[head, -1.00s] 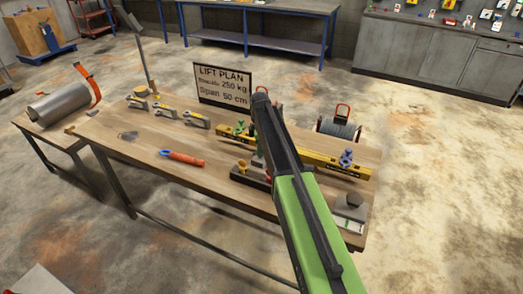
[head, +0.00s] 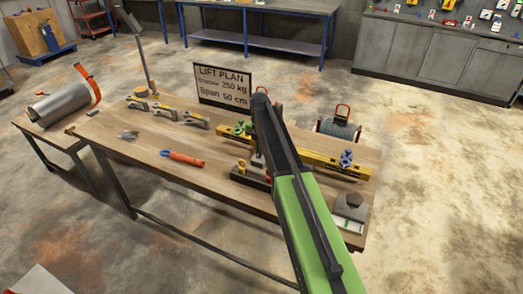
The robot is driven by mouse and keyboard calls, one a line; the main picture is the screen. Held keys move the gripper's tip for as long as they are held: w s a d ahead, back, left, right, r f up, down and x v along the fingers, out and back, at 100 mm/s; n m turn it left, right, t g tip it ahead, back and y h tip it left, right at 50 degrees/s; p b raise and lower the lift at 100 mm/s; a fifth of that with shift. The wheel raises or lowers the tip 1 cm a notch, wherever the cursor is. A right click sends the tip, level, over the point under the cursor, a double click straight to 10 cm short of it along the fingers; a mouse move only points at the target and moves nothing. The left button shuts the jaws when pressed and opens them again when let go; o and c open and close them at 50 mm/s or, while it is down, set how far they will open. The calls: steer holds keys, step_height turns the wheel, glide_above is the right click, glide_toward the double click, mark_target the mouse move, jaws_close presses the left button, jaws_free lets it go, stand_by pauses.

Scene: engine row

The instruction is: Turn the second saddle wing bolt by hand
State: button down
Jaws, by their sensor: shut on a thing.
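A yellow beam (head: 312,158) lies along the back of the wooden workbench (head: 150,170). A green winged piece (head: 240,128) sits near its left end and a blue-purple one (head: 346,158) near its right end. In front, a dark block (head: 248,179) carries a small yellow piece (head: 242,166) and a red piece partly behind my arm. My green and dark arm reaches over the bench and covers the beam's middle. My gripper and its fingertips are hidden behind the arm, as is anything there. I cannot tell which piece is the second saddle wing bolt.
A lift plan sign (head: 223,85) stands at the back of the bench. An orange-handled tool (head: 184,158) and several small yellow-grey fittings lie at left. A grey block (head: 349,210) sits at the front right corner. A spool (head: 338,128) with a red handle is behind the bench.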

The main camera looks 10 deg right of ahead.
steer(key=n, duration=0.5)
steer(key=shift+s+f+n, duration=0.15)
steer(key=shift+s+n, duration=0.25)
stand_by(0.4)
steer(key=c, duration=1.6)
jaws_free()
steer(key=shift+w+r+p, duration=0.2)
steer(key=shift+r+p, duration=0.4)
steer(key=shift+p, duration=0.15)
step_height(320, 180, up, 17)
steer(key=p, duration=1.6)
steer(key=shift+f+p, duration=0.15)
steer(key=shift+p, duration=0.2)
steer(key=shift+f, duration=0.1)
